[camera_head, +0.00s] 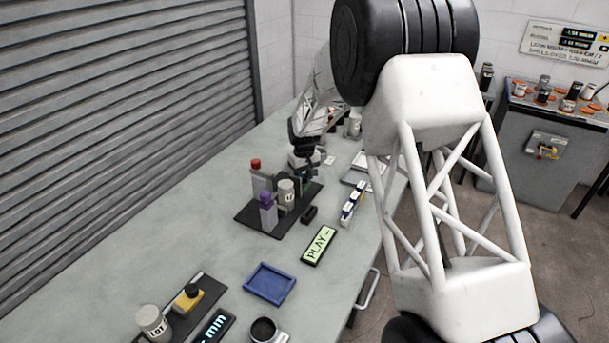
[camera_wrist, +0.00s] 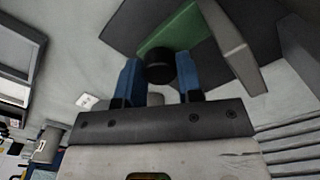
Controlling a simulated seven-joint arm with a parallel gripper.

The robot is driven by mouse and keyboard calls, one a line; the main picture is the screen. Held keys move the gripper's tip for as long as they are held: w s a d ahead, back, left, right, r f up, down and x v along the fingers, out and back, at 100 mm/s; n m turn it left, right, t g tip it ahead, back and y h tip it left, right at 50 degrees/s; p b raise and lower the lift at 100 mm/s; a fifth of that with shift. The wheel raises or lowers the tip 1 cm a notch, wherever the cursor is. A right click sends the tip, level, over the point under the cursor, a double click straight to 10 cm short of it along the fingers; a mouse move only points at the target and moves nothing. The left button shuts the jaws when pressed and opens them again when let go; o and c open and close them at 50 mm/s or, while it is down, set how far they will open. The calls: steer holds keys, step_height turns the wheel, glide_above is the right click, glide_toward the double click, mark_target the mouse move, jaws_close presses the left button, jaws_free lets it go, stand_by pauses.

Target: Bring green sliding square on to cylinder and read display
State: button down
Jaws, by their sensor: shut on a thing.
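A green sliding square (camera_wrist: 172,30) lies on a dark base plate in the wrist view, with a round black knob (camera_wrist: 158,68) on its near side. My gripper (camera_wrist: 158,74) has its two blue fingers on either side of this knob and is shut on it. In the head view my gripper (camera_head: 306,158) is at the far end of the dark base plate (camera_head: 258,225), where only a sliver of green shows. A grey cylinder (camera_head: 287,193) stands on the plate, nearer the camera than my gripper.
Posts with a red top (camera_head: 256,164) and a purple top (camera_head: 267,197) stand on the plate. A blue tray (camera_head: 270,284), a "LOT" cylinder (camera_head: 153,322), a yellow block (camera_head: 188,299) and a dark cup (camera_head: 264,331) are nearer. Clear table lies left of the plate.

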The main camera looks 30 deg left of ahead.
mark_target(299, 180)
steer(key=shift+s, duration=1.65)
steer(key=c, duration=0.8)
jaws_free()
step_height(299, 180, up, 8)
steer(key=shift+f, duration=0.1)
